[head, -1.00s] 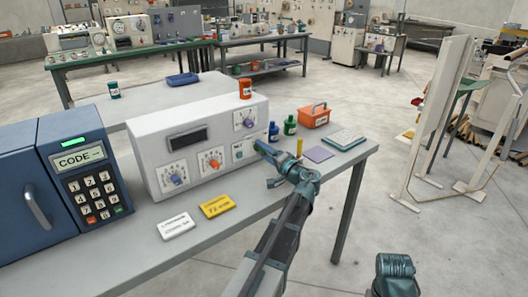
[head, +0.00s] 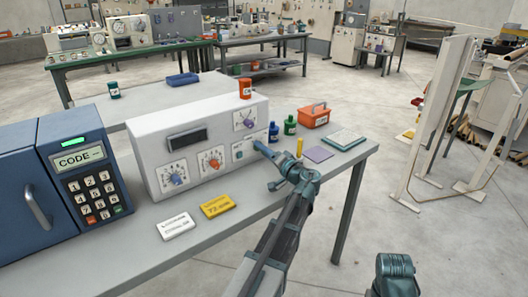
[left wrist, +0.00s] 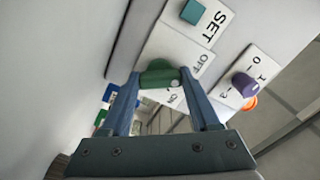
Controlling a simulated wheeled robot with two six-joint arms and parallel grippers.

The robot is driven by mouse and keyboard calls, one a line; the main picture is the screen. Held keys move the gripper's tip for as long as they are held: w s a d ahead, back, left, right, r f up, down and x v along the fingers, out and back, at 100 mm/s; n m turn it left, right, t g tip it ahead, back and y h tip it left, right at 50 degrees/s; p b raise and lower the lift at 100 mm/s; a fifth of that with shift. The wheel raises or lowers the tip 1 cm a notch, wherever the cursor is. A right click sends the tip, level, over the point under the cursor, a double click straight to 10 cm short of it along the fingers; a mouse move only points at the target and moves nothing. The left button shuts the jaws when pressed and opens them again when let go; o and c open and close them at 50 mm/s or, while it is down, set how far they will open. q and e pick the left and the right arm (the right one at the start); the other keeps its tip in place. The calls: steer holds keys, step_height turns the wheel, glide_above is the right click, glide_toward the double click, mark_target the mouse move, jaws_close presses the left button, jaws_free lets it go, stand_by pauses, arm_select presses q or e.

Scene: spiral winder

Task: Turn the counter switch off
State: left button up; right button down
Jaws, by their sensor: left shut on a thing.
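The counter switch (left wrist: 158,74) shows in the left wrist view as a green part with a pale tip, on a white plate marked OFF and ON. Its pale tip is nearer the ON word, but its exact setting is hard to tell. My left gripper (left wrist: 166,98) is shut on the switch, with a finger on each side. In the head view, my left gripper (head: 260,147) reaches the right part of the front of the white control box (head: 190,122) and hides the switch. My right gripper is out of view.
A teal SET button (left wrist: 194,11) and a purple knob (left wrist: 246,84) are close to the switch. A keypad safe (head: 85,165) is left.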

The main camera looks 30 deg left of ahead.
arm_select(q)
steer(key=o, duration=1.4)
steer(key=shift+c, duration=0.2)
steer(key=v, duration=1.4)
steer(key=shift+a+f, duration=0.1)
